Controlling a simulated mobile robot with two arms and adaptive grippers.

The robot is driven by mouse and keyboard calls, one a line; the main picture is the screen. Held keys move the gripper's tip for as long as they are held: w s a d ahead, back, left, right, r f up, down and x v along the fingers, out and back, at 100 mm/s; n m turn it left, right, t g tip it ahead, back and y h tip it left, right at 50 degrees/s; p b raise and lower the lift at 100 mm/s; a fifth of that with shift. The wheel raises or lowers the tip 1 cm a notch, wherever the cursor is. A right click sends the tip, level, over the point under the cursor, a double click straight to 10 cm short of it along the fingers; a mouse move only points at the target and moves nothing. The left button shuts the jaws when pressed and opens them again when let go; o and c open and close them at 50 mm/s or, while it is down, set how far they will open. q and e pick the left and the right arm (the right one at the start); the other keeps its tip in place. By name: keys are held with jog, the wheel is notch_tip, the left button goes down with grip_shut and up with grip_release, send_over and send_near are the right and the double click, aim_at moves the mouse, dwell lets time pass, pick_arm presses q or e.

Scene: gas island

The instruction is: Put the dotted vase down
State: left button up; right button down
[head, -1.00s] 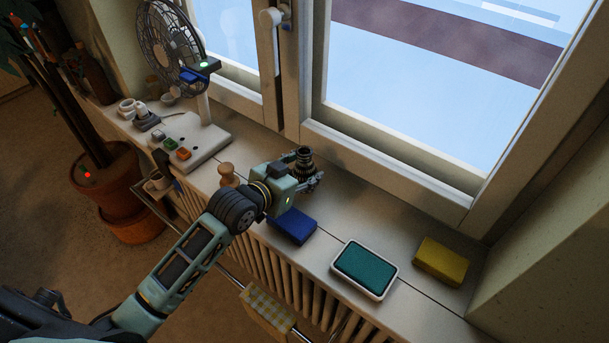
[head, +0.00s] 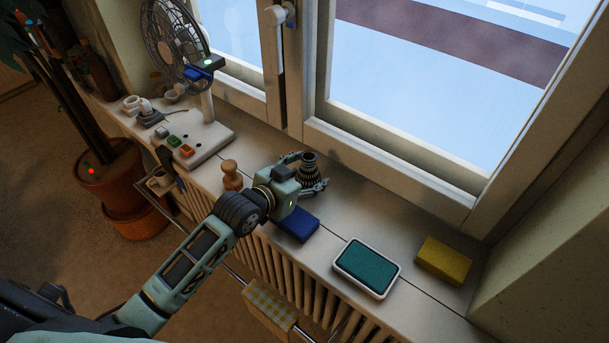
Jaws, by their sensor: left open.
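The dotted vase (head: 309,168) is small and dark with light dots and a narrow neck. It stands upright on the windowsill (head: 375,205), close to the window frame. My left gripper (head: 312,182) is open, with its fingers on either side of the vase. The vase's lower part is partly hidden by the gripper, so I cannot tell whether the fingers touch it. My right gripper is not in view.
A blue block (head: 298,225) lies just below my left gripper. A teal pad in a white tray (head: 366,268) and a yellow sponge (head: 444,261) lie to the right. A wooden knob-shaped piece (head: 231,176) and a fan (head: 172,45) stand to the left.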

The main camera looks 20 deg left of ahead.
pick_arm(q)
jog(key=b+v, duration=0.1)
jog(key=v, duration=1)
jog(key=shift+s+a, duration=0.1)
jog(key=shift+s, duration=0.1)
jog(key=shift+s+r, duration=0.2)
jog(key=shift+s, duration=0.1)
jog(key=shift+a, duration=0.1)
